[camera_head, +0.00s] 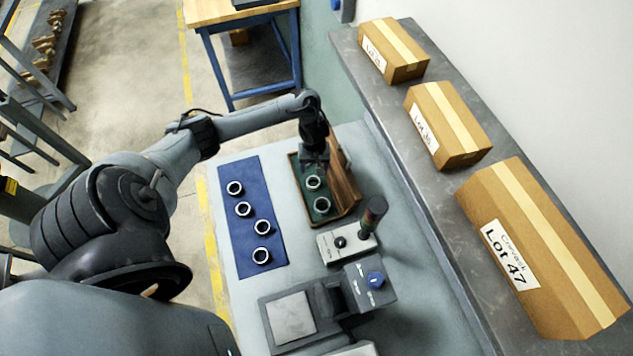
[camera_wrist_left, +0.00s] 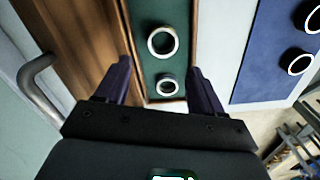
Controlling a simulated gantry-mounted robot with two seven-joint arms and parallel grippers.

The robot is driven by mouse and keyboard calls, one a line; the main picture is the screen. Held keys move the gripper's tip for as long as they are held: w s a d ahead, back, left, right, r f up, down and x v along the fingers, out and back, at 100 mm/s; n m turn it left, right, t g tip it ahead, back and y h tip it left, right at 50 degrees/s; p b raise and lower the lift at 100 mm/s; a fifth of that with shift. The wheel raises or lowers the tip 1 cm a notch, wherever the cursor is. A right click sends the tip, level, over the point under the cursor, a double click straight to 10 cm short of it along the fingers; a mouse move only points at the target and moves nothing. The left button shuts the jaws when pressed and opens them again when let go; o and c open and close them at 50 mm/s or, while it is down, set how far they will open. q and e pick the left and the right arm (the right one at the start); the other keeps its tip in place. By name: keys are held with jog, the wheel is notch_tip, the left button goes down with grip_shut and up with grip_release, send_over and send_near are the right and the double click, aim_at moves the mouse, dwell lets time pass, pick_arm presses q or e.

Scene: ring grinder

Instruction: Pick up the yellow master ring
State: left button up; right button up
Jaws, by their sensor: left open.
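A wooden tray (camera_head: 347,187) with a green lining holds two pale rings with dark centres, a nearer ring (camera_head: 321,205) and a farther ring (camera_head: 313,182). No ring looks clearly yellow, so I cannot tell which one is the master ring. My left gripper (camera_head: 314,167) is over the far part of the tray, pointing down. In the left wrist view its two fingers (camera_wrist_left: 160,85) are spread apart and empty. A smaller-looking ring (camera_wrist_left: 167,84) shows between them, and a larger-looking one (camera_wrist_left: 163,42) lies beyond. My right gripper is out of view.
A blue mat (camera_head: 273,262) left of the tray bears several similar rings. Cardboard boxes (camera_head: 448,124) line the right-hand shelf.

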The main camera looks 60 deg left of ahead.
aim_at(313, 184)
pick_arm(q)
notch_tip(313, 184, down, 4)
jog(key=shift+s+r+b, duration=0.1)
jog(key=shift+b, duration=0.2)
jog(key=shift+s+a+f+b, duration=0.1)
jog(key=shift+f+b, duration=0.15)
jog(key=shift+f, duration=1.35)
jog(key=shift+a+f+b, duration=0.1)
jog(key=shift+f+b, duration=0.1)
jog(key=shift+f, duration=1.35)
jog(key=shift+c, duration=0.3)
jog(key=c, duration=0.8)
